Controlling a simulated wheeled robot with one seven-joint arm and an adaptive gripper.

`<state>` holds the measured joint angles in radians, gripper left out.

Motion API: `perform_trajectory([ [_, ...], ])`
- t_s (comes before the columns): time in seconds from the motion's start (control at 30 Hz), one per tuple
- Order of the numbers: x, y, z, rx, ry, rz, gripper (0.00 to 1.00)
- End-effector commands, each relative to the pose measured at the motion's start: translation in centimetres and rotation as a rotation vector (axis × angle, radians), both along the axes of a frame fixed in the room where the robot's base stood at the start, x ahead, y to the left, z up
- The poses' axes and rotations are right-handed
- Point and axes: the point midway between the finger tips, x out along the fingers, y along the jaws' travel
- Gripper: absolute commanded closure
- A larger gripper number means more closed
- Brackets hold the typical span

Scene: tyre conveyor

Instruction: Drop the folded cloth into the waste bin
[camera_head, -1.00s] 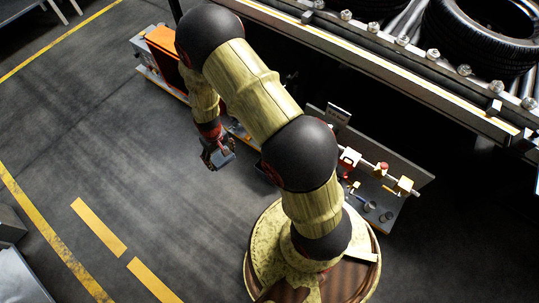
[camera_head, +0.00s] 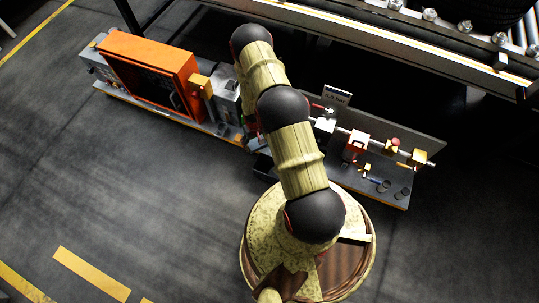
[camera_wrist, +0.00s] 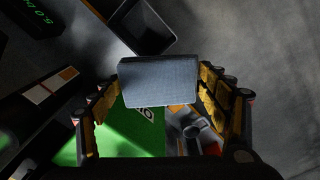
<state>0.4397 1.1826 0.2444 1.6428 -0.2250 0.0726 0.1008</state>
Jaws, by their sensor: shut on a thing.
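The folded cloth (camera_wrist: 158,82) is a flat grey-blue block in the wrist view. My gripper (camera_wrist: 160,72) is shut on it, with one finger on each side. In the head view the gripper and cloth are hidden behind my arm. A dark open-topped box, which looks like the waste bin (camera_wrist: 152,36), is just beyond the cloth at the top of the wrist view. The cloth appears to overlap its near edge in the picture; the height between them cannot be told. In the head view a dark bin edge (camera_head: 263,166) shows beside my arm.
An orange cabinet (camera_head: 148,68) stands on the bench to the left. A panel with fittings (camera_head: 385,150) is at the right. The conveyor (camera_head: 400,45) runs behind. In the wrist view a green surface (camera_wrist: 130,130) lies below the cloth. The floor at left is open.

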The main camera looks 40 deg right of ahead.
Motion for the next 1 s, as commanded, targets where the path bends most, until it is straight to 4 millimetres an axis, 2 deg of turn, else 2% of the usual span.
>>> perform_trajectory([
  [0.03, -0.9, -1.1, -2.9, 0.004, 0.002, -0.023, 0.49],
  [0.1, -2.0, -2.3, -5.5, 0.007, 0.001, -0.044, 0.49],
  [0.2, -3.2, -3.6, -8.5, 0.009, -0.003, -0.071, 0.49],
  [0.3, -4.1, -4.4, -10.5, 0.012, -0.004, -0.089, 0.49],
  [0.67, -4.8, -5.0, -12.8, 0.014, -0.007, -0.102, 0.49],
  [1.0, -4.8, -4.9, -16.5, 0.015, -0.006, -0.101, 0.49],
])
